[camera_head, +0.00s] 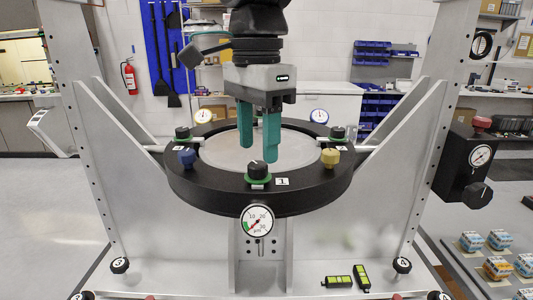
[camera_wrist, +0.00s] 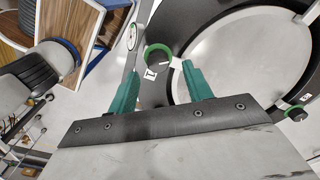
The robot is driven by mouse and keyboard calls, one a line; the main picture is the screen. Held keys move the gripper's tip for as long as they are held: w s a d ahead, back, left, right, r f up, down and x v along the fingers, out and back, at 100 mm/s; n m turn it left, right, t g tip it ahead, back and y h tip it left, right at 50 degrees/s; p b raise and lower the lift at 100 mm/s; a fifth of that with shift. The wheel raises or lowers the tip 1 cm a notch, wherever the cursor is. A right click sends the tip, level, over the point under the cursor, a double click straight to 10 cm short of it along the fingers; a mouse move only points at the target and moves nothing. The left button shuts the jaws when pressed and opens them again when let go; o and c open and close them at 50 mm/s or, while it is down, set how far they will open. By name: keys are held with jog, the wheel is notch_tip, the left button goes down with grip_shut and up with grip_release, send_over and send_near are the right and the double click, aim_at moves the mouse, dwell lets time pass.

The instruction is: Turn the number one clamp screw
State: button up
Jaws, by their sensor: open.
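The number one clamp screw (camera_head: 258,171) is a black knob on a green collar at the front of the black ring (camera_head: 215,195). A white "1" label (camera_head: 282,181) sits beside it. My gripper (camera_head: 257,154) is open and empty, with its two teal fingers pointing down over the front of the ring. In the head view the fingertips are close to the top of the knob. In the wrist view the number one screw (camera_wrist: 157,58) shows between the lines of the fingers (camera_wrist: 161,76), near the tips; no finger clearly touches it.
Two more black-and-green knobs (camera_head: 182,133) (camera_head: 338,132) sit farther back. A dial gauge (camera_head: 257,221) hangs at the front. Slanted side braces (camera_head: 125,150) stand left and right.

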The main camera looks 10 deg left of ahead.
aim_at(258, 163)
jog(key=shift+f, duration=1.55)
